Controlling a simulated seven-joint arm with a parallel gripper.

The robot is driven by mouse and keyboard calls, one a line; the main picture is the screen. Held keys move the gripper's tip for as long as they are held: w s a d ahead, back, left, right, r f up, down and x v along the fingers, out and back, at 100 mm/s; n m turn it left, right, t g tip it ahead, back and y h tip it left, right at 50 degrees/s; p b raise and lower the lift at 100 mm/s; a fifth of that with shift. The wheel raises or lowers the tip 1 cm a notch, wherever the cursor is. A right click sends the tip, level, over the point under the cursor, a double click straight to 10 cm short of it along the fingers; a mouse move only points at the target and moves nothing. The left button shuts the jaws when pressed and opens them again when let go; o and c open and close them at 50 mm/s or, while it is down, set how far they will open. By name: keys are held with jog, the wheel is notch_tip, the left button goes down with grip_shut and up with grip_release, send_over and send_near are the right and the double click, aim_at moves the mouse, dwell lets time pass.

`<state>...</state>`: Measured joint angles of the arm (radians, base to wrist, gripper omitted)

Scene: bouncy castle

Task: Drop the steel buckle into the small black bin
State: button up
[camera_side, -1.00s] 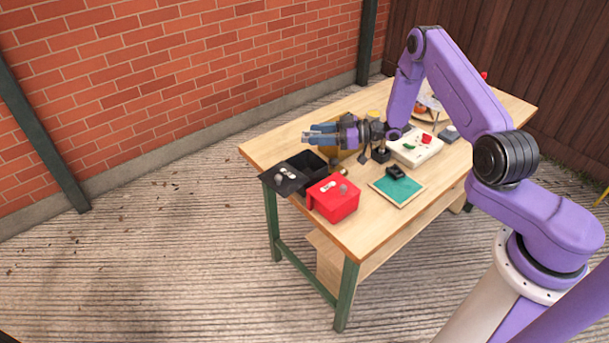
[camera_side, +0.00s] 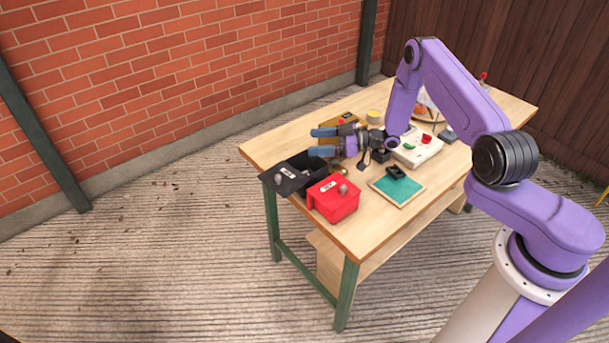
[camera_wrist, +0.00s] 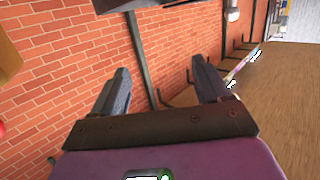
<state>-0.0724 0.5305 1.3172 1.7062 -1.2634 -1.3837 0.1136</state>
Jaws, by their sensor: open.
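The small black bin (camera_side: 318,164) stands at the table's left end in the side view. Its dark lid (camera_side: 283,181) with a white label hangs open toward the front left. My gripper (camera_side: 317,141) is above and just behind the bin, its blue fingers spread apart and pointing left. I cannot make out the steel buckle in either view. The bin's inside is too dark and small to tell what it holds.
A red box (camera_side: 332,202) stands close in front of the black bin. A teal mat (camera_side: 405,188) with a small black item lies to its right. A white device (camera_side: 415,152) with coloured buttons and a yellow roll (camera_side: 374,116) are farther back. The front table corner is clear.

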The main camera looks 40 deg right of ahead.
jog(key=v, duration=1.7)
jog(key=shift+s+d, duration=0.15)
jog(key=shift+f, duration=0.1)
jog(key=w+a+r+n+g+h, duration=0.1)
jog(key=w+a+r+g+h, duration=0.1)
jog(key=w+a+r+h, duration=0.3)
jog(key=w+a+r+n+g+h, duration=0.2)
jog(key=a, duration=0.4)
jog(key=s+a+r+g+h, duration=0.25)
jog(key=s+a+r, duration=0.4)
jog(key=s, duration=0.45)
jog(key=s+r+g, duration=0.2)
jog(key=s, duration=1.1)
jog(key=s+r+g+h, duration=0.1)
jog(key=s+g, duration=0.1)
jog(key=s, duration=1)
jog(key=shift+s+a+r+n+g, duration=0.25)
jog(key=shift+s+r+n+g, duration=0.05)
jog(key=shift+s+r+g, duration=0.1)
